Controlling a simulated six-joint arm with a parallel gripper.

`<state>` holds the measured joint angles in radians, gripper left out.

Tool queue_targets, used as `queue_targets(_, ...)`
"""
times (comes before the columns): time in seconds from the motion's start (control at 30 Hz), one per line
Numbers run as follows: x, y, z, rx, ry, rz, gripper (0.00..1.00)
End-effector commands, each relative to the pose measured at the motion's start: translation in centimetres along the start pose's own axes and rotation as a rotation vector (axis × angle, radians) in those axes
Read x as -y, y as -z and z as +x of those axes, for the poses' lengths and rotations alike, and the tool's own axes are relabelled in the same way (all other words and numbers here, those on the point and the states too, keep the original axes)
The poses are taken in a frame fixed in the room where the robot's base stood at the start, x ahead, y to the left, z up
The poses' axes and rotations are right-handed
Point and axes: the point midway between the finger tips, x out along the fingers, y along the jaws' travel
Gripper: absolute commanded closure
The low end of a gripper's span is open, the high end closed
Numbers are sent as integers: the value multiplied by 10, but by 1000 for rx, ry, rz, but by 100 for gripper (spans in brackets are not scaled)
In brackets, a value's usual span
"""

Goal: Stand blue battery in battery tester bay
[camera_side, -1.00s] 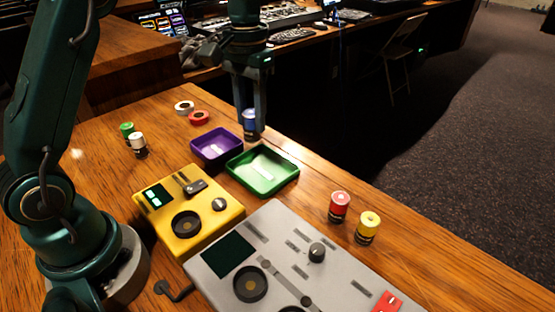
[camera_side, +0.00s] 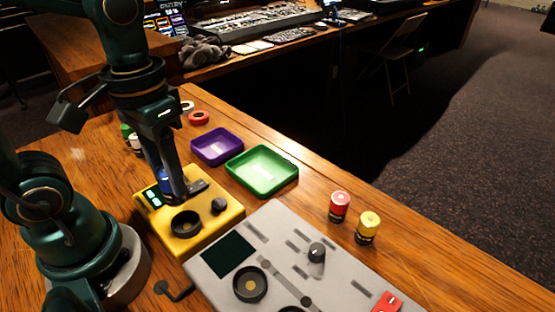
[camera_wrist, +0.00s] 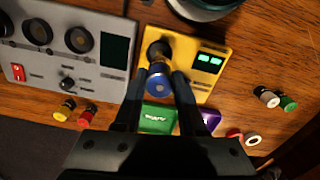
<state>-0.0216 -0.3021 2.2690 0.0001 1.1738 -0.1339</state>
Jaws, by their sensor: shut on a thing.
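The blue battery (camera_side: 165,178) is held upright between the fingers of my gripper (camera_side: 174,190), which is shut on it. In the side view the fingers hide much of it. It hangs over the yellow device (camera_side: 222,222), between the green-lit display and the round black bay (camera_side: 186,223). The wrist view shows the blue battery's top (camera_wrist: 158,82) between the fingertips (camera_wrist: 158,90). There the black bay (camera_wrist: 158,50) lies just beyond the battery, partly covered. The battery appears to be outside the bay; its exact height above the device is unclear.
A grey panel (camera_side: 290,240) with round wells stands beside the yellow device. A green tray (camera_side: 285,185) and purple tray (camera_side: 205,150) lie behind. Red (camera_side: 340,206) and yellow (camera_side: 368,227) batteries stand right.

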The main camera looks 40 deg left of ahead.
Motion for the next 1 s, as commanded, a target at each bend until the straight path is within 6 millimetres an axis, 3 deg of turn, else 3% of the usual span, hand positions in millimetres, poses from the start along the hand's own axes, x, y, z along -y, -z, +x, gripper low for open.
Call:
queue_targets(0.17, -1, 1, 4, 3, 0, 6, 100)
queue_targets(0.63, -1, 1, 47, 5, 1, 6, 100)
queue_targets(1.0, -1, 1, 54, 0, 0, 6, 100)
